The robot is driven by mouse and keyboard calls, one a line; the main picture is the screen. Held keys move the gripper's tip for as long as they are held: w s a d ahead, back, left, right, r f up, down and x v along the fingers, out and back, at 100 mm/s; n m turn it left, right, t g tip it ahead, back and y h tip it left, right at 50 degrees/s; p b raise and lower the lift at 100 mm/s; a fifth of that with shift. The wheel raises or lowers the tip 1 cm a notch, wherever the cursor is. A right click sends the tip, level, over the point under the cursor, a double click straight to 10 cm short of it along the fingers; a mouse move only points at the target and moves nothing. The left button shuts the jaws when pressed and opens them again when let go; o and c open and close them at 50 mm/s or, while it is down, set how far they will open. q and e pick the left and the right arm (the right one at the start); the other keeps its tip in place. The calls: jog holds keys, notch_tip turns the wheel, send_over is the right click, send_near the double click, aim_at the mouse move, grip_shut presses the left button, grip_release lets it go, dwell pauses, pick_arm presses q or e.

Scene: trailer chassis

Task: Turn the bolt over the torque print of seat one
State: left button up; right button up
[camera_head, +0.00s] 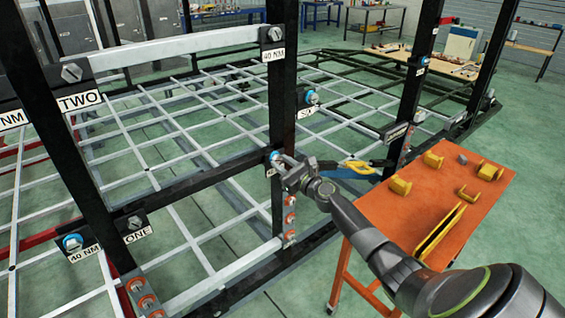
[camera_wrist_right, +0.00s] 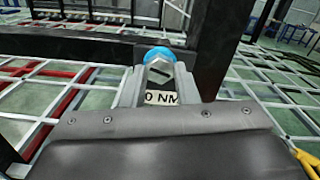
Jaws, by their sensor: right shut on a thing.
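A blue-collared bolt (camera_head: 73,242) sits over a "40 NM" print (camera_head: 85,254) at the lower left, beside the "ONE" plate (camera_head: 138,233) with its grey bolt (camera_head: 135,222). My right gripper (camera_head: 281,162) is at another bolt (camera_head: 275,156) on the middle black post, away from the "ONE" plate. In the right wrist view its fingers (camera_wrist_right: 157,78) are shut on this hex-headed, blue-collared bolt (camera_wrist_right: 159,58). A print reading "0 NM" (camera_wrist_right: 162,98) shows below, partly covered by the gripper. My left gripper is not in view.
An orange table (camera_head: 400,218) with yellow brackets (camera_head: 433,160) stands at the right, under my right arm. Black posts and white grid bars (camera_head: 180,130) fill the left and middle. A "TWO" plate (camera_head: 80,102) is at the upper left. Green floor (camera_head: 525,225) is clear at the right.

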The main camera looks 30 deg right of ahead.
jog(key=m, duration=0.3)
jog(key=m+p, duration=0.1)
jog(key=shift+s+f+m, duration=0.15)
jog(key=shift+f+m, duration=0.15)
jog(key=shift+m+p, duration=0.4)
jog(key=shift+m, duration=1.6)
jog(key=o, duration=1)
jog(key=shift+s+d+r, duration=0.1)
jog(key=shift+s+r, duration=0.05)
jog(key=shift+r, duration=0.1)
